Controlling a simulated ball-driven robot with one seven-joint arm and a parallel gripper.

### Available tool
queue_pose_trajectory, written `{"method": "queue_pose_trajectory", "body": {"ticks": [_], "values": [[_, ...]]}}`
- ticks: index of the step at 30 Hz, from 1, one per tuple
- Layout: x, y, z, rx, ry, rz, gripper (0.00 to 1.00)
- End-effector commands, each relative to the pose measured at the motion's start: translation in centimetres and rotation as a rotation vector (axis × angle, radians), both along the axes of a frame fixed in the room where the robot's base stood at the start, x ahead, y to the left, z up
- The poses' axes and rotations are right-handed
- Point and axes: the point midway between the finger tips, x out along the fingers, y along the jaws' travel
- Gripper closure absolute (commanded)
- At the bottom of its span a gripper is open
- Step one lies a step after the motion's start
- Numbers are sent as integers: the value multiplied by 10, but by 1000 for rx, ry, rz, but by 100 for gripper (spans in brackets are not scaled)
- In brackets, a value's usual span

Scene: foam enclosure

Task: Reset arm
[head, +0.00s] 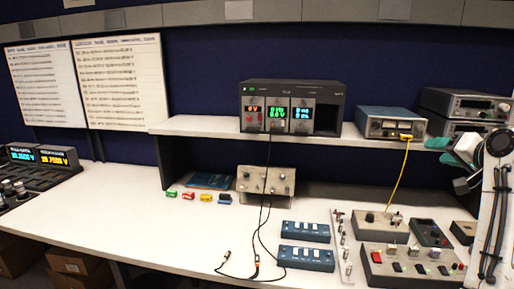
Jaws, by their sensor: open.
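My gripper (452,160) is at the right edge of the head view, in front of the shelf's right end. The gap between the tips looks empty, and I see nothing held. My white arm with black cables runs down the right edge and is partly cut off by the frame.
A white bench (130,220) carries blue switch boxes (306,258), a grey control box (410,266), small coloured blocks (188,196) and loose black leads (256,268). The shelf (200,127) holds a power supply (291,107) and a meter (388,122) with a yellow cable. The bench's left-centre is clear.

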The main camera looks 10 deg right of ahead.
Motion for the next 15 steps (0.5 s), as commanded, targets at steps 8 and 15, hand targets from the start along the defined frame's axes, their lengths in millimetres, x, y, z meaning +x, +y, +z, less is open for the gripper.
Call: {"method": "queue_pose_trajectory", "body": {"ticks": [8, 15], "values": [[-7, 19, -53, -21, 82, 20, 48], [-26, 48, -126, -57, 203, 54, 48]]}}
